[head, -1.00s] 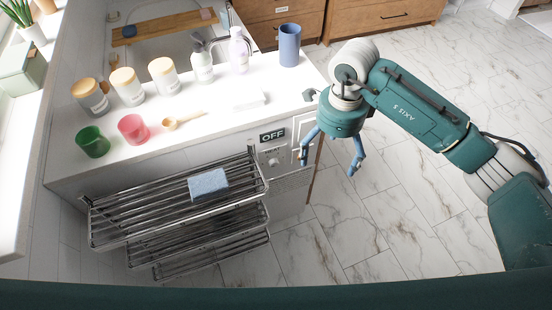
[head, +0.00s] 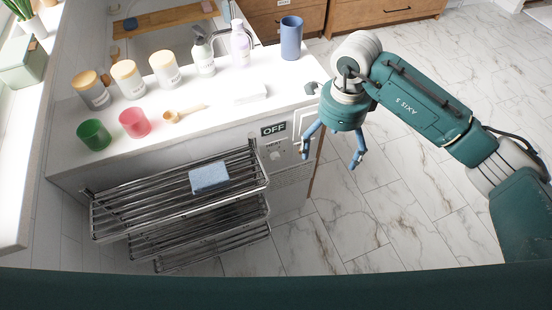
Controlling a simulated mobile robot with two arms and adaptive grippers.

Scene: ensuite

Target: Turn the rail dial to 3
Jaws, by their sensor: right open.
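A towel rail (head: 110,226) of several chrome bars juts from the front of the white counter. To the right of its top tier, a small panel on the counter front carries a dark display (head: 273,129) reading OFF. A small pale dial (head: 276,154) appears below the display; its pointer and markings are too small to read. My right gripper (head: 331,160) is open and empty, its blue fingers pointing down, to the right of the panel. One finger overlaps the panel's right side in the picture; I cannot tell whether it touches. My left gripper is out of view.
A light-blue folded cloth (head: 208,178) lies on the rail's top tier. Cups, jars and bottles stand on the counter (head: 215,115), including a blue tumbler (head: 291,38) near its right end. The marble floor (head: 400,215) right of the counter is clear.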

